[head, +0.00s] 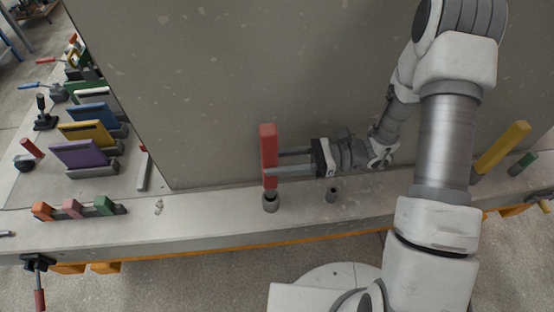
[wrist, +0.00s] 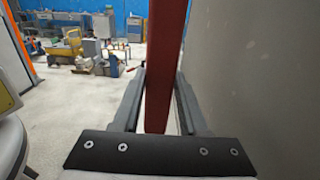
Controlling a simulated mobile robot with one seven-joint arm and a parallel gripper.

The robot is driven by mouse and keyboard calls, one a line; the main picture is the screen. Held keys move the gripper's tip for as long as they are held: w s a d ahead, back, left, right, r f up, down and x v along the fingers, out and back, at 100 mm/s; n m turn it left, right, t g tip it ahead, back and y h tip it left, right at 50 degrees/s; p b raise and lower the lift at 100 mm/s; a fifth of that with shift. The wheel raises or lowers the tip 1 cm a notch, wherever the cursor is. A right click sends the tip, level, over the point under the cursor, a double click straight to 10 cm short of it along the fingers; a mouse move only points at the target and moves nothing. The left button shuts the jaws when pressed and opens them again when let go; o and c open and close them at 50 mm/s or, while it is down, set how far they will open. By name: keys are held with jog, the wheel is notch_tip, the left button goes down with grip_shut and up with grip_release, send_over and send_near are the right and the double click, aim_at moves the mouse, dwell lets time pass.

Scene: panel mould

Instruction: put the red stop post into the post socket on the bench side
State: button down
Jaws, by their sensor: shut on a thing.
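The red stop post (head: 269,146) stands upright in the head view, in front of the large grey panel. My gripper (head: 274,162) comes from the right and is shut on the post around its middle. A small grey round socket (head: 270,204) on the bench edge is directly below the post. The post's lower end meets the socket's rim in the picture; I cannot tell if it is inside or just above.
A second grey socket (head: 333,195) is on the bench edge to the right. The grey panel (head: 230,80) rises close behind. Orange, pink and green blocks (head: 75,209) sit left. A yellow post (head: 503,147) and a green piece (head: 523,164) are at far right.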

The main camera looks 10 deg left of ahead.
aim_at(277, 177)
jog(key=shift+f+b, duration=2.3)
jog(key=shift+f, duration=0.75)
jog(key=shift+c, duration=1.8)
grip_release()
jog(key=b+v, duration=0.1)
jog(key=v, duration=1.6)
jog(key=shift+w+d, duration=0.15)
jog(key=shift+d, duration=0.05)
jog(key=shift+r, duration=0.15)
jog(key=s+r+n+t+h, duration=0.4)
jog(key=s+r+n+h, duration=0.2)
jog(key=r, duration=0.4)
jog(key=s+d+r+n+t+h, duration=0.1)
jog(key=s+r+n+t+h, duration=0.4)
jog(key=r+n+h, duration=0.4)
jog(key=s+r+h, duration=0.1)
jog(key=h, duration=0.1)
jog(key=shift+s+d+t+h, duration=0.25)
jog(key=shift+s+t+h, duration=0.05)
jog(key=shift+s, duration=0.05)
